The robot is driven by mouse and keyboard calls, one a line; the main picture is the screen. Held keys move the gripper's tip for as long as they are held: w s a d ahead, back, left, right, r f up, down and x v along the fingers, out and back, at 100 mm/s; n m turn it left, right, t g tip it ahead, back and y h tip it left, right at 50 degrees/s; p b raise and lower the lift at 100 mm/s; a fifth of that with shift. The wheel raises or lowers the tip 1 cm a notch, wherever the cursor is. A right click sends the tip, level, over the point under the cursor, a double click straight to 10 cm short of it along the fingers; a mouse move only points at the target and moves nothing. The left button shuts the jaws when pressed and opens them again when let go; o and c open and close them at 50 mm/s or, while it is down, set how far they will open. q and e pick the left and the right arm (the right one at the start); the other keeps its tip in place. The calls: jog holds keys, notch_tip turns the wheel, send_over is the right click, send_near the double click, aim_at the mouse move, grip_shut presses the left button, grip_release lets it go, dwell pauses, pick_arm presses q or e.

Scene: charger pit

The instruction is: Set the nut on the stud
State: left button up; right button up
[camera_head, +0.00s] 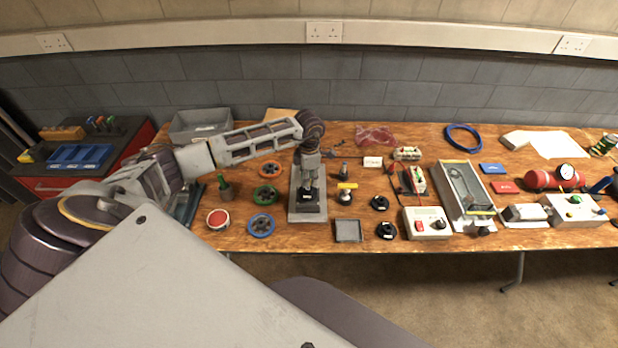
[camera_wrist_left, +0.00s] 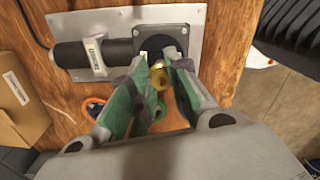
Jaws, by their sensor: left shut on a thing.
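My left gripper (camera_head: 309,187) points down over a grey plate (camera_head: 294,214) that carries a dark block (camera_head: 308,207). In the left wrist view its two green-padded fingers (camera_wrist_left: 163,84) are closed in on a small brass-coloured nut (camera_wrist_left: 159,77) between their tips. The nut is just in front of the dark square block (camera_wrist_left: 174,38) on the plate (camera_wrist_left: 112,18). A dark cylinder with a white label (camera_wrist_left: 97,52) lies along the plate there. I cannot make out the stud, nor whether the nut touches it. My right gripper is out of view.
Left of the plate are orange, green and blue handwheels (camera_head: 261,225) and a red button (camera_head: 218,219). A grey bin (camera_head: 200,124) stands at the back left.

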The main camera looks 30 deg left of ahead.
pick_arm(q)
jog(key=shift+f+b, duration=0.95)
jog(key=shift+f, duration=0.35)
dwell(0.6)
jog(key=o, duration=0.9)
jog(key=shift+r, duration=6.05)
